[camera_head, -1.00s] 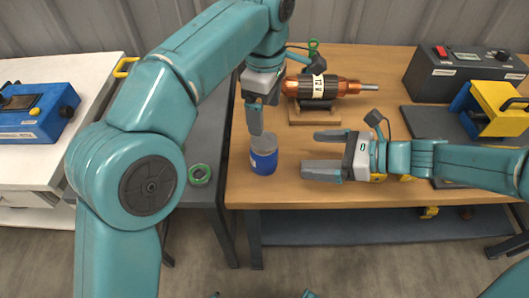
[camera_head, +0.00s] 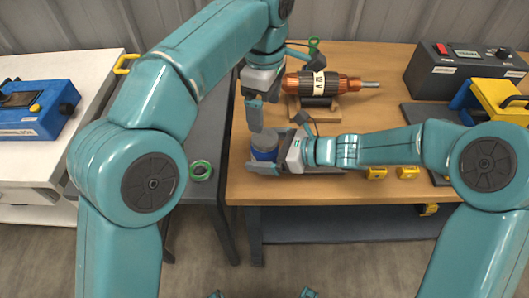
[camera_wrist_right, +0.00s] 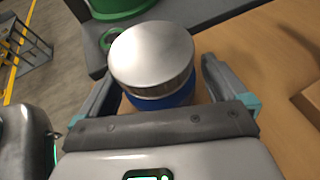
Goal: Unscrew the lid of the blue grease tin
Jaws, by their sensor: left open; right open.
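The blue grease tin (camera_head: 262,153) stands upright near the left end of the wooden bench. Its silver lid (camera_wrist_right: 152,55) is on it and fills the middle of the right wrist view, with the blue body (camera_wrist_right: 165,100) below. My right gripper (camera_head: 266,150) is open, with its fingers on either side of the tin; a gap shows beside the right-hand finger in the wrist view.
A copper rotor (camera_head: 325,84) rests on a wooden stand behind the tin. A dark power supply (camera_head: 465,72) and a yellow device (camera_head: 497,102) stand at the right. Small yellow blocks (camera_head: 376,173) lie near the front edge. Green tape (camera_head: 200,170) lies left on the grey table.

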